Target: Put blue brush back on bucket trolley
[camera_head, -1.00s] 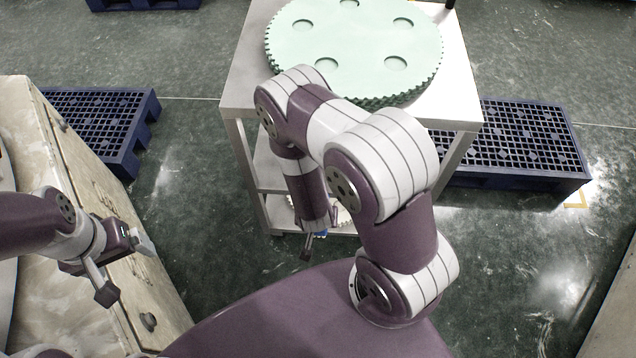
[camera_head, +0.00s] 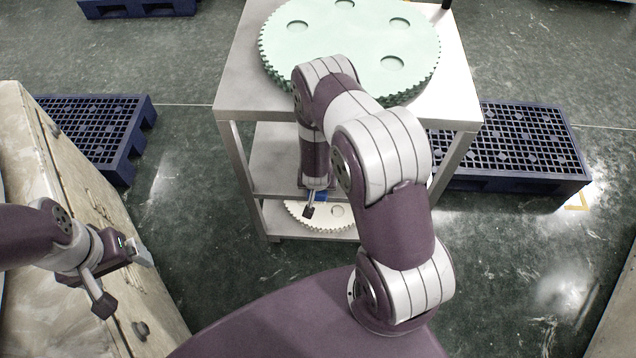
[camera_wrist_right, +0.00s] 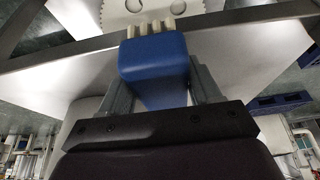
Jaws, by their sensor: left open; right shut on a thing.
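The blue brush (camera_wrist_right: 155,68) with pale bristles is between the fingers of my right gripper (camera_wrist_right: 158,88), which is shut on it. In the head view only a small blue bit of the brush (camera_head: 320,196) shows beside the right gripper (camera_head: 313,203), in front of the shelves of a pale metal stand. The bristles point to the top of the wrist view, toward the shelf. My left gripper (camera_head: 122,278) is open and empty, over the worn cabinet at the left. I cannot make out a bucket trolley in either view.
The metal stand (camera_head: 240,85) carries a large pale green toothed disc (camera_head: 345,45). A cream toothed disc (camera_head: 338,212) lies on its bottom shelf. Blue pallets stand left (camera_head: 95,125) and right (camera_head: 520,150). The worn cabinet (camera_head: 95,215) is at left.

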